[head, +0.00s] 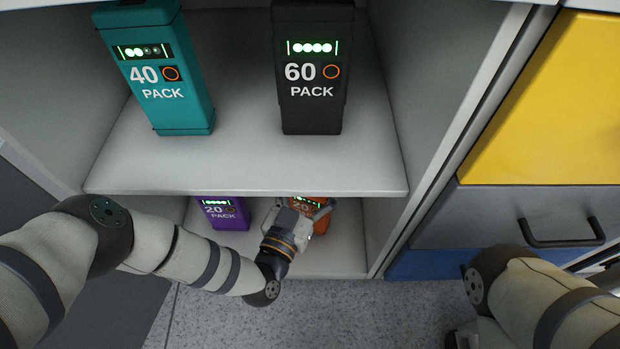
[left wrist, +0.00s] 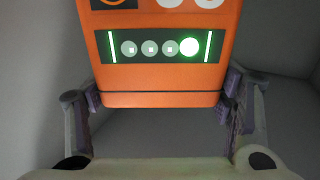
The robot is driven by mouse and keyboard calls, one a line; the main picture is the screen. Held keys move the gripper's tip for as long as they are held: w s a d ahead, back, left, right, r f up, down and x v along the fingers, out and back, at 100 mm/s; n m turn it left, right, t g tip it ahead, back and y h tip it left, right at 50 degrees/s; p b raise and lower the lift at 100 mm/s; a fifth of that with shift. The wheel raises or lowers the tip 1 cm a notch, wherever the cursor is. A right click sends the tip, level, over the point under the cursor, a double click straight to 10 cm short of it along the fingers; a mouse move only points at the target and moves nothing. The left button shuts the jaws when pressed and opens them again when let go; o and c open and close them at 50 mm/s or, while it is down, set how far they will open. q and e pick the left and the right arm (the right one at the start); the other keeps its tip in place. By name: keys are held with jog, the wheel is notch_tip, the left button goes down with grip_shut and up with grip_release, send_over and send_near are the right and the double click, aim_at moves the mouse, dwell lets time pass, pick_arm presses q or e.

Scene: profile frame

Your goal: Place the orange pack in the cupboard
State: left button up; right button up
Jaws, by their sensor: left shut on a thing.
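The orange pack (head: 320,222) is inside the cupboard on the lower shelf level, to the right of the purple pack (head: 222,212). My left gripper (head: 312,207) reaches into that lower compartment and is shut on the orange pack. In the left wrist view the orange pack (left wrist: 160,82) fills the top middle, with one bright green light and several dim ones. The fingers of my left gripper (left wrist: 165,110) press on its two sides. Whether its base touches the lower shelf (head: 340,255) is hidden. My right gripper is not in view; only its arm shows at the lower right.
A teal pack (head: 178,105) and a black pack (head: 312,112) stand on the upper shelf (head: 240,165), whose front edge is just above my left gripper. A drawer unit with yellow (head: 555,100), grey (head: 470,215) and blue fronts stands at the right, with a dark protruding handle (head: 560,242).

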pick_arm(q)
jog(key=shift+s+r, duration=0.1)
jog(key=shift+d, duration=0.1)
jog(key=o, duration=2)
jog(key=shift+c, duration=0.2)
jog(key=p+v, duration=0.5)
jog(key=v, duration=0.7)
